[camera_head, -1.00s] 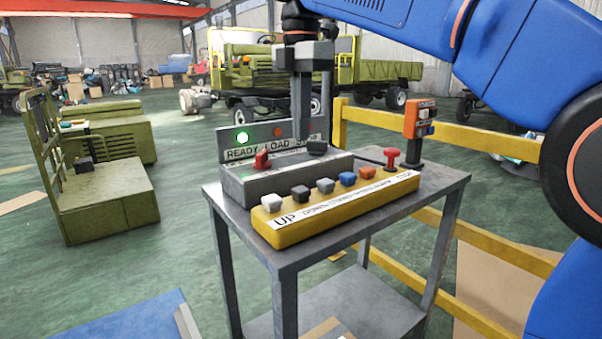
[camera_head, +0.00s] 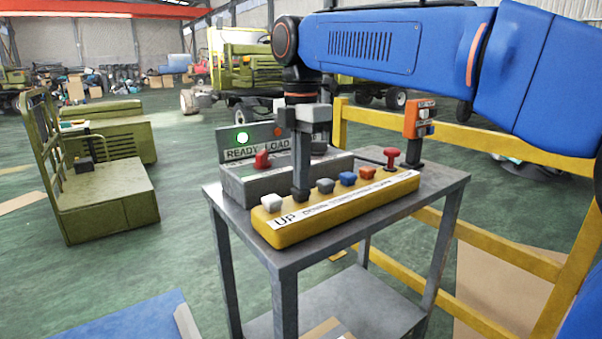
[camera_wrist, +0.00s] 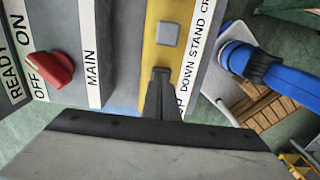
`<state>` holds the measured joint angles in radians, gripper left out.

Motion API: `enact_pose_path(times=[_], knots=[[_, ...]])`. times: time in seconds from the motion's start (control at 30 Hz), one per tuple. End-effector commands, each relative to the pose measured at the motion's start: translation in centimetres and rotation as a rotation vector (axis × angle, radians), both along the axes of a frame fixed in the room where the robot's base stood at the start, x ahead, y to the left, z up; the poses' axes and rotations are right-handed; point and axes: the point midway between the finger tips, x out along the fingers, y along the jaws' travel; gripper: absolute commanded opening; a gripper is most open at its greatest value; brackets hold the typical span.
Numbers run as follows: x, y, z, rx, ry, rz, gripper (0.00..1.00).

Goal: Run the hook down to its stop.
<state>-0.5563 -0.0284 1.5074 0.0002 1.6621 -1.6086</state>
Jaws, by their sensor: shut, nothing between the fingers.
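A yellow push-button panel (camera_head: 395,187) lies along the front of the cart top; it also shows in the wrist view (camera_wrist: 150,57). My gripper (camera_head: 301,194) is shut and empty, pointing down over the panel's second button from the left, beside the white button (camera_head: 272,202). In the wrist view its fingertips (camera_wrist: 161,72) cover the spot beside the word DOWN. The dark button seen there earlier is hidden, and I cannot tell whether the tips touch it. A grey button (camera_wrist: 168,33) shows just past the fingertips. No hook is visible.
A grey box with a red switch knob (camera_head: 263,159) stands behind the panel. The sign board behind it has a lit green lamp (camera_head: 242,137). A red mushroom button (camera_head: 391,157) and an orange post box (camera_head: 418,120) stand at right. Yellow rails (camera_head: 490,138) run behind.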

Motion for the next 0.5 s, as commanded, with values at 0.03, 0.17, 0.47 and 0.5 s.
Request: enact_pose_path(times=[0.03,0.17,0.47,0.5], knots=[[0.0,0.0,0.0,0.0,0.0,0.0,0.0],[0.0,0.0,-0.2,-0.001,0.001,0.0,0.0],[0.0,0.0,-2.7,-0.004,0.007,0.0,0.0],[0.0,0.0,-2.7,-0.006,0.008,0.0,0.0]])
